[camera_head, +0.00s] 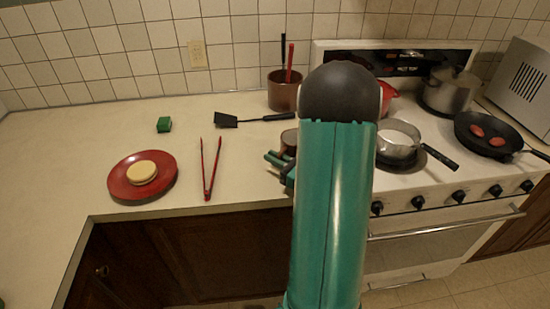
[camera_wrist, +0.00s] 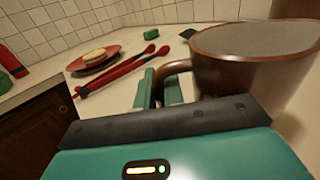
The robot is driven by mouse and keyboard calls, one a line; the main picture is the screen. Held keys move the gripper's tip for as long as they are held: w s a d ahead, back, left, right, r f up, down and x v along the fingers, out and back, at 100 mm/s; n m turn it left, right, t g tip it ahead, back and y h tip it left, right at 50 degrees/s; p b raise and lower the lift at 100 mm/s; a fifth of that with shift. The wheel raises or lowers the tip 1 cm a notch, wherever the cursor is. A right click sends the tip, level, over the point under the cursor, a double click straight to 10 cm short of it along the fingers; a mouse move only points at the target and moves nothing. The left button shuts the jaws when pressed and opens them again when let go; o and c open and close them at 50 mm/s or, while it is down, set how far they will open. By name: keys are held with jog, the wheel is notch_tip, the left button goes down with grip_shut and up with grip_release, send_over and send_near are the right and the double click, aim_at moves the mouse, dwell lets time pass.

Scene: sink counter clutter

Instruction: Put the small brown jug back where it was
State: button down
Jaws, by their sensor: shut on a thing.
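The small brown jug (camera_wrist: 235,75) fills the right of the wrist view, upright, with its handle (camera_wrist: 172,68) towards my gripper. In the head view only a brown part of the jug (camera_head: 289,138) shows, as my arm hides the rest. My gripper (camera_wrist: 152,88) is shut on the jug's handle. In the head view its teal fingers (camera_head: 277,160) show just left of my arm, near the counter's front edge. I cannot tell whether the jug's base touches the counter.
Red tongs (camera_head: 210,168) and a black spatula (camera_head: 250,120) lie left of the jug. A red plate (camera_head: 118,185) holds a pale round item. A green block (camera_head: 164,124) and a utensil crock (camera_head: 283,95) stand further back. The stove with pans (camera_head: 398,150) is at right.

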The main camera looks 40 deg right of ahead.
jog(key=shift+f, duration=0.1)
jog(key=c, duration=1.5)
grip_release()
